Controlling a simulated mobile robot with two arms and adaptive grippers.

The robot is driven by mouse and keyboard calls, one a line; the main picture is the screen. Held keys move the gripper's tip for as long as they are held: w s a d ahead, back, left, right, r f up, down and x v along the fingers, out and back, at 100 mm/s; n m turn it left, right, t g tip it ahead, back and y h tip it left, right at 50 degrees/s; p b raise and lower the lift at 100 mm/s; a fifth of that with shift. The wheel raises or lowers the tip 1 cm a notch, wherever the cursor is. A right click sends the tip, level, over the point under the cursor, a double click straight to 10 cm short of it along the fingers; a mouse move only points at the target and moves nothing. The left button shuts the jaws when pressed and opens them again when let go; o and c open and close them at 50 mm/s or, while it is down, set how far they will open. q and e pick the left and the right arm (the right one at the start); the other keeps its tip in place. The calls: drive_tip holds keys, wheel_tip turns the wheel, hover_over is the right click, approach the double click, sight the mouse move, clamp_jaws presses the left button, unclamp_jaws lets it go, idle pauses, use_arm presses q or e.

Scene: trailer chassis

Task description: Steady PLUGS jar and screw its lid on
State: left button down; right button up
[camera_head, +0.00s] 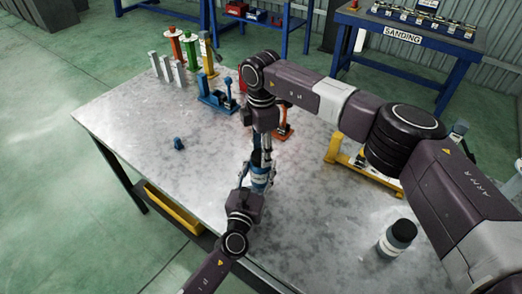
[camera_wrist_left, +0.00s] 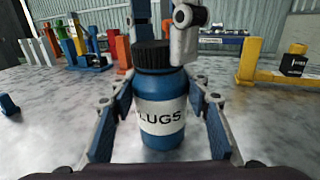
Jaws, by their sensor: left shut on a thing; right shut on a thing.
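The PLUGS jar (camera_wrist_left: 162,88) is blue with a white label, of which "LUGS" reads, and stands upright on the table. Its black ribbed lid (camera_wrist_left: 153,56) sits on top of the jar's mouth; I cannot tell how tight it is. My left gripper (camera_wrist_left: 160,125) is shut on the jar body, one finger on each side. In the head view the jar (camera_head: 261,180) is partly hidden between my two grippers. My right gripper (camera_head: 262,157) comes from above and is shut on the lid. Its fingertip (camera_wrist_left: 185,40) shows at the lid's right side.
A second jar with a dark lid (camera_head: 397,238) stands at the table's right. Blue (camera_head: 217,97) and orange (camera_head: 283,126) fixtures stand behind the jar, and a yellow stand (camera_head: 345,160) at the right. A small blue part (camera_head: 178,144) lies left. The front-left tabletop is clear.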

use_arm(q)
drive_tip(key=shift+f, duration=0.1)
use_arm(e)
drive_tip(key=m, duration=0.9)
drive_tip(key=shift+s+a+m, duration=0.2)
drive_tip(key=shift+m, duration=0.2)
drive_tip(key=shift+d, duration=0.1)
use_arm(q)
drive_tip(key=shift+s, duration=0.1)
use_arm(e)
drive_tip(key=o, duration=0.7)
drive_tip(key=shift+o, duration=0.2)
drive_tip(key=shift+r, duration=0.1)
drive_tip(key=shift+r, duration=2.15)
drive_tip(key=shift+c, duration=0.5)
